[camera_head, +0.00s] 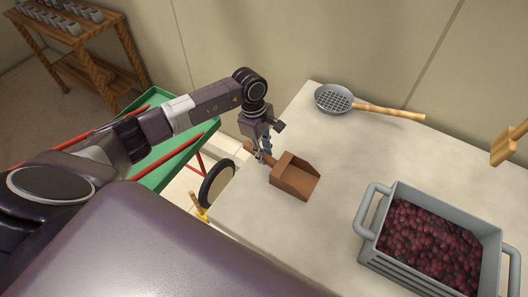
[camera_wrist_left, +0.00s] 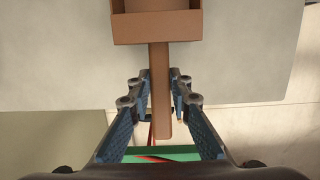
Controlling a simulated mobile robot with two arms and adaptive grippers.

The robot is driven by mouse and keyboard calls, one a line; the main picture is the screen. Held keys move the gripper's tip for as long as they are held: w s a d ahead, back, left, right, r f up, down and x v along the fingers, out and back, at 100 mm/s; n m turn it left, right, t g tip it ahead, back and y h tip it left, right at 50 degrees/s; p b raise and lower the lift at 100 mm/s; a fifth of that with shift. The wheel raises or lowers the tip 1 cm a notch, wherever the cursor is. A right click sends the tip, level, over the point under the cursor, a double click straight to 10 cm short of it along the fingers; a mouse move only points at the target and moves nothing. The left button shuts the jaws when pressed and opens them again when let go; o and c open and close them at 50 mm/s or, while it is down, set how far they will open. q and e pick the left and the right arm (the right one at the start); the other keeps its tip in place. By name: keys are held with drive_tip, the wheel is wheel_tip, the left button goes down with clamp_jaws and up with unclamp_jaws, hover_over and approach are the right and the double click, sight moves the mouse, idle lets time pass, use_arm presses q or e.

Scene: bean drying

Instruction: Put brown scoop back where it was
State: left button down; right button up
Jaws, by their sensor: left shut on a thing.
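The brown scoop (camera_head: 294,178) is at the left edge of the pale table, its pan over the tabletop and its handle pointing left past the edge. My left gripper (camera_head: 263,155) is at the handle. In the left wrist view the scoop's handle (camera_wrist_left: 160,90) runs down between the two blue-padded fingers (camera_wrist_left: 161,100), with the pan at the top. The fingers are closed around the handle. I cannot tell whether the pan touches the tabletop. My right gripper is not in view.
A grey crate (camera_head: 367,233) of dark red beans stands on the table (camera_head: 345,150) at right. A strainer (camera_head: 333,98) with a wooden handle lies at the back. A wooden tool (camera_head: 505,148) is at the right edge. A green wheelbarrow (camera_head: 165,172) stands left of the table.

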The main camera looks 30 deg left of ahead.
use_arm(q)
drive_tip(key=c, duration=1.8)
unclamp_jaws()
drive_tip(key=shift+o, duration=0.2)
drive_tip(key=shift+r+p, duration=0.1)
drive_tip(key=shift+p, duration=0.2)
drive_tip(key=shift+a+r+b, duration=0.1)
drive_tip(key=shift+r+b, duration=0.15)
drive_tip(key=shift+b, duration=0.05)
wheel_tip(320, 180, up, 11)
drive_tip(key=a+b, duration=0.1)
drive_tip(key=b, duration=0.2)
drive_tip(key=shift+a+r+b, duration=0.15)
drive_tip(key=shift+a+b, duration=0.2)
